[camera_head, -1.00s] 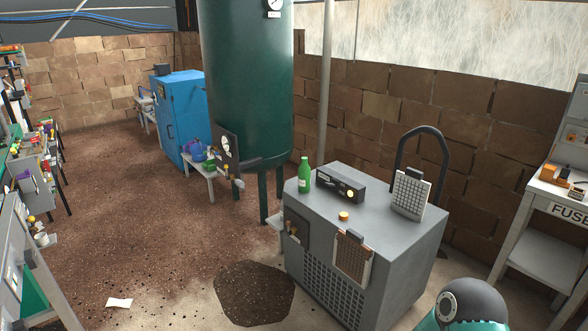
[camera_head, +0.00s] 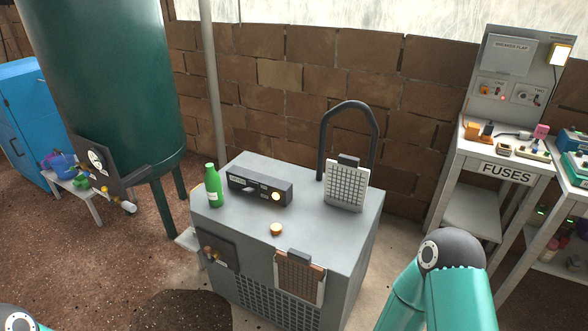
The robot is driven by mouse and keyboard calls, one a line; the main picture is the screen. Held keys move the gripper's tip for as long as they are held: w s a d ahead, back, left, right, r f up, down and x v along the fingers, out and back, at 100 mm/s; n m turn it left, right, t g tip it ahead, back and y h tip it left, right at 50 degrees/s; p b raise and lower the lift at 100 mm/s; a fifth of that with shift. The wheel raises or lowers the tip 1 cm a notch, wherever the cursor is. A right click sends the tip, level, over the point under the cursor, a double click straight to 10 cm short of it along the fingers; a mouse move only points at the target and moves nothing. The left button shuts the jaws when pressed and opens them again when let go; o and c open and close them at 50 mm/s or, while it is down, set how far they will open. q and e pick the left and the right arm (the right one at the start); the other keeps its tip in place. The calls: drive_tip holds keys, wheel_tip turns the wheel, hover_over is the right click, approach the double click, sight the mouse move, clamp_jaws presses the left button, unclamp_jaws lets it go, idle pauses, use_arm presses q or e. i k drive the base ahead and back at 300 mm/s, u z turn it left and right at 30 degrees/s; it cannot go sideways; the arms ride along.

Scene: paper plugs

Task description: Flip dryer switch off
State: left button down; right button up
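A grey cabinet-like machine (camera_head: 222,225), which looks like the dryer, stands in the middle of the view. On its top sits a black control box (camera_head: 259,188) with a lit yellowish round lamp (camera_head: 276,197) and a small grey lever or switch (camera_head: 250,189) on its front. The switch's position is too small to tell. My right arm comes in at the lower right, in front of the fuse table, and part of my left arm shows at the bottom left corner. Neither gripper is in view.
A green bottle (camera_head: 213,187), a small orange-yellow cap (camera_head: 276,230) and a grid-faced filter panel (camera_head: 346,186) are on the machine's top. A black hoop (camera_head: 349,108) rises behind. A green tank (camera_head: 118,90) stands left. A table marked FUSES (camera_head: 506,172) stands right.

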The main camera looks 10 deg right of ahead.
sight(249, 189)
drive_tip(key=z, duration=0.25)
drive_tip(key=i, duration=0.7)
drive_tip(key=z, duration=0.4)
drive_tip(key=k, duration=0.6)
drive_tip(key=z, duration=0.15)
drive_tip(key=i, duration=0.6)
drive_tip(key=u, duration=0.1)
